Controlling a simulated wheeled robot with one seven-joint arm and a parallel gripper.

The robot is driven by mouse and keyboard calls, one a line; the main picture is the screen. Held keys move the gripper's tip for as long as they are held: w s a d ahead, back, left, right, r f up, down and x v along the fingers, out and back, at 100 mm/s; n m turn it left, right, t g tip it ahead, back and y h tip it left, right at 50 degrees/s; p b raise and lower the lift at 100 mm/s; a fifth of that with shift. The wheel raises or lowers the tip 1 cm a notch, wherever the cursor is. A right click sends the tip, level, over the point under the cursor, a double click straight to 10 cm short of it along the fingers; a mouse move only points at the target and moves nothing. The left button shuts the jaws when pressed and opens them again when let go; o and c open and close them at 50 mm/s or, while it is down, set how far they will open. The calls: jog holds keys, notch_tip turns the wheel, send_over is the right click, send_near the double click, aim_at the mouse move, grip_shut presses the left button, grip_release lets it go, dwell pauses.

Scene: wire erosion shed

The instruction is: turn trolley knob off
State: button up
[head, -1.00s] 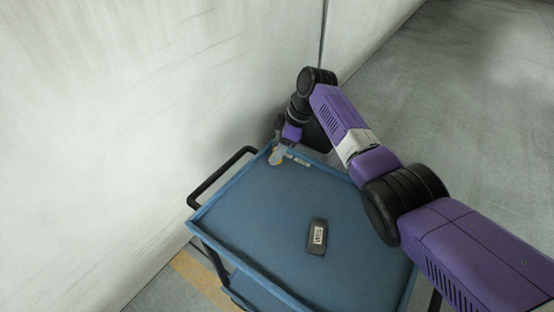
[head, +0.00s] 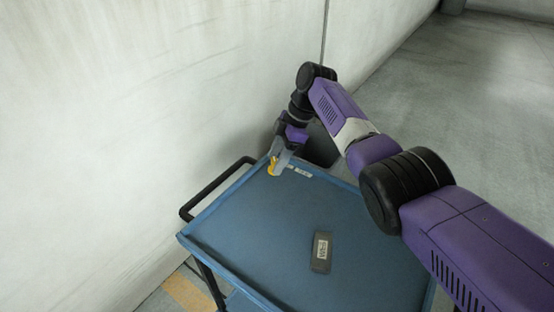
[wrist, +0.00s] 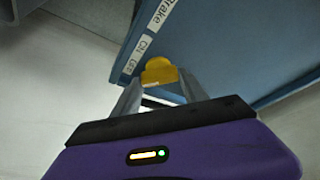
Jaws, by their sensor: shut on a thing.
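The blue trolley (head: 258,225) stands against the pale wall, with its flat top facing up. Its yellow knob (head: 272,167) is at the far corner of the top; it also shows in the wrist view (wrist: 158,71). My gripper (head: 277,161) reaches down to this corner and is shut on the knob, one finger on each side of it. In the wrist view my gripper (wrist: 159,84) covers the knob's lower part. White labels (wrist: 146,42) beside the knob read "Brake" and, on smaller print, what looks like "ON" and an off mark.
A dark handheld device (head: 321,252) with a pale label lies on the trolley top. A black push handle (head: 215,188) sticks out at the trolley's left. The wall (head: 150,110) is close behind; open grey floor (head: 480,110) lies to the right.

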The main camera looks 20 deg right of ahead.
jog(key=o, duration=1.4)
jog(key=shift+p+v, duration=0.65)
jog(key=shift+v, duration=3.25)
